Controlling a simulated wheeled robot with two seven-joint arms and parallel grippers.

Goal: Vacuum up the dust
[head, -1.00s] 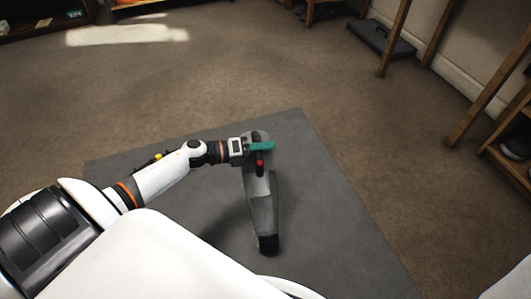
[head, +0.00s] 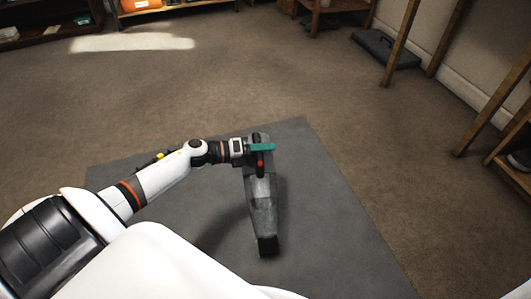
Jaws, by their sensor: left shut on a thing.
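A grey handheld vacuum (head: 263,205) with a dark nozzle end and a red part hangs over the dark grey mat (head: 335,215). Its nozzle points toward the bottom of the head view. My left gripper (head: 258,148), with teal fingers, is shut on the vacuum near its upper end. The vacuum casts a shadow on the mat to its left. I cannot make out any dust on the mat. My right gripper is not in view.
Brown carpet (head: 240,70) surrounds the mat and is mostly clear. A dark flat case (head: 385,48) lies by the right wall among wooden legs (head: 403,40). Shelves (head: 45,20) stand at the far left, and a wooden shelf unit (head: 515,150) at the right edge.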

